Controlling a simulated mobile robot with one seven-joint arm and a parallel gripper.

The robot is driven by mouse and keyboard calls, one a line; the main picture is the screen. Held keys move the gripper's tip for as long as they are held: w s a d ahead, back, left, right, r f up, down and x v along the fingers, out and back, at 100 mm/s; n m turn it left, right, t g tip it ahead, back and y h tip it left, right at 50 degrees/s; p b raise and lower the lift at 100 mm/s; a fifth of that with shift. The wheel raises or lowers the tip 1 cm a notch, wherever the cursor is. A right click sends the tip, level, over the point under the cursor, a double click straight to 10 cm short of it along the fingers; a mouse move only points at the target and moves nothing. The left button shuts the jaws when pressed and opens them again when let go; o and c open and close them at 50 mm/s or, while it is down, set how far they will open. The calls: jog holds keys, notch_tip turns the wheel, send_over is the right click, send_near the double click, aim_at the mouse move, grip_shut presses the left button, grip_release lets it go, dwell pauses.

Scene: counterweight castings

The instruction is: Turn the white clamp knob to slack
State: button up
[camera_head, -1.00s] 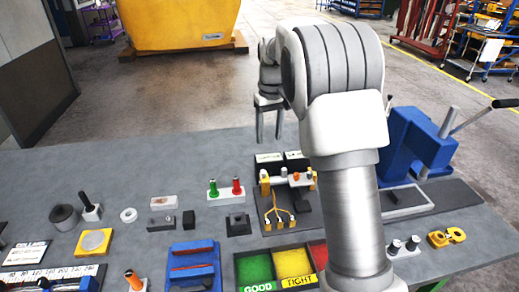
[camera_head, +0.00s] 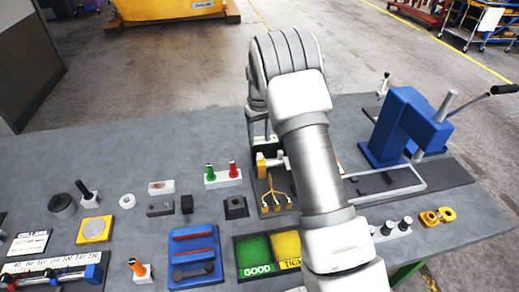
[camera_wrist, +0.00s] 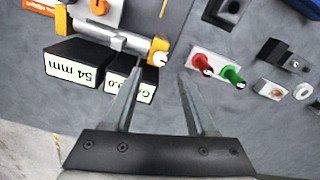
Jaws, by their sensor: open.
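A white knob (camera_wrist: 160,59) sits at the right end of a yellow-ended clamp fixture with a grey bar (camera_wrist: 110,36) in the wrist view. My gripper (camera_wrist: 160,73) is open, and the knob appears between its two fingertips. I cannot tell whether they touch it. In the head view the yellow end of the fixture (camera_head: 261,160) shows beside my gripper (camera_head: 259,136). My arm hides the rest of the fixture there, and the knob cannot be made out.
Black blocks labelled 54 mm (camera_wrist: 76,66) and another labelled block (camera_wrist: 128,80) lie beside the fixture, near my left finger. Red (camera_wrist: 201,64) and green (camera_wrist: 233,76) posts on a white base stand to the right. A blue press (camera_head: 405,128) stands at the table's right.

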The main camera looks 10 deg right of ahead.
aim_at(259, 154)
notch_tip(259, 154, down, 7)
jog(key=shift+r+p, duration=0.15)
jog(key=shift+p, duration=0.35)
grip_shut()
